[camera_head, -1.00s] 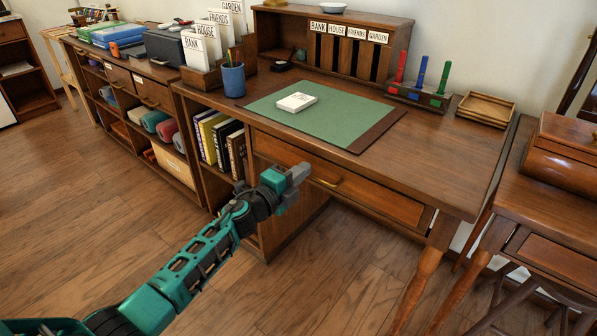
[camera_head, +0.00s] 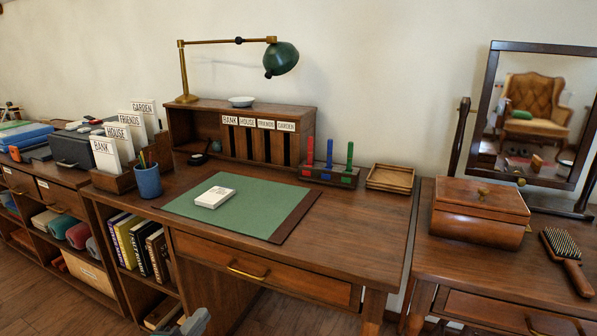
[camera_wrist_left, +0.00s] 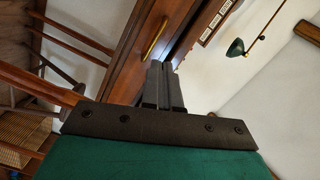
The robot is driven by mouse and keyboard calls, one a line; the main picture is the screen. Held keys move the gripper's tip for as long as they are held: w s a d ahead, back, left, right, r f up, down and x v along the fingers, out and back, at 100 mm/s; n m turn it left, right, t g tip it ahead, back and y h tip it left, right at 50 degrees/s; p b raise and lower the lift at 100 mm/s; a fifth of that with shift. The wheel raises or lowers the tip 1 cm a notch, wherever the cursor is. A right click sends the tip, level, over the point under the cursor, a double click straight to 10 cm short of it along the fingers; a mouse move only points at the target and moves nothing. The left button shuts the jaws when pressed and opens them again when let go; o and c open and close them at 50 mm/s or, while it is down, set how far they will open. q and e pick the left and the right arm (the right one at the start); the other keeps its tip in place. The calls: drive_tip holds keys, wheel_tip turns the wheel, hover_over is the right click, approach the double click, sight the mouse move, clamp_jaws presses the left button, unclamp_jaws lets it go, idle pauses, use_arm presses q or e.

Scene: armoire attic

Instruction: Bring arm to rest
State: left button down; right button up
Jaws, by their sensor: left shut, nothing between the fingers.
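My left gripper (camera_head: 196,322) just shows at the bottom edge of the head view, below the desk front and apart from it. In the left wrist view its two dark fingers (camera_wrist_left: 163,88) are together with nothing between them. The desk drawer with its brass handle (camera_head: 247,273) is closed; the handle also shows beyond the fingers in the left wrist view (camera_wrist_left: 156,37). Most of my left arm is out of the head view. My right gripper is not in view.
The wooden desk (camera_head: 365,235) carries a green mat (camera_head: 245,217) with a white card stack (camera_head: 214,197) on it. A blue pencil cup (camera_head: 148,182) and letter holder stand left. A side table at right holds a wooden box (camera_head: 480,212) and a brush (camera_head: 566,258). Some floor shows below the desk.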

use_arm(q)
drive_tip(key=s+d+f+n+g+y, duration=0.1)
drive_tip(key=s+d+f+n+g, duration=0.25)
drive_tip(key=s+n, duration=0.45)
drive_tip(key=s+d+f+n+g, duration=0.2)
drive_tip(key=s+d+f+n, duration=0.15)
drive_tip(key=s+n, duration=0.4)
drive_tip(key=s+a+r+p, duration=0.1)
drive_tip(key=r+p, duration=0.5)
drive_tip(key=p, duration=0.2)
drive_tip(key=s+a+r+m+y+p, duration=0.1)
drive_tip(key=s+r+p, duration=0.1)
drive_tip(key=r+p, duration=0.4)
drive_tip(key=p, duration=0.3)
drive_tip(key=shift+s+a+r, duration=0.15)
drive_tip(key=shift+s+a, duration=0.1)
drive_tip(key=shift+a, duration=0.05)
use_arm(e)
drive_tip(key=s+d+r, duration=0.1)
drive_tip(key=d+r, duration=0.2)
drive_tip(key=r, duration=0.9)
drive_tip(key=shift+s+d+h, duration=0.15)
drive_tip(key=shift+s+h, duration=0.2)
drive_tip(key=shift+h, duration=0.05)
use_arm(q)
drive_tip(key=shift+m+g, duration=0.25)
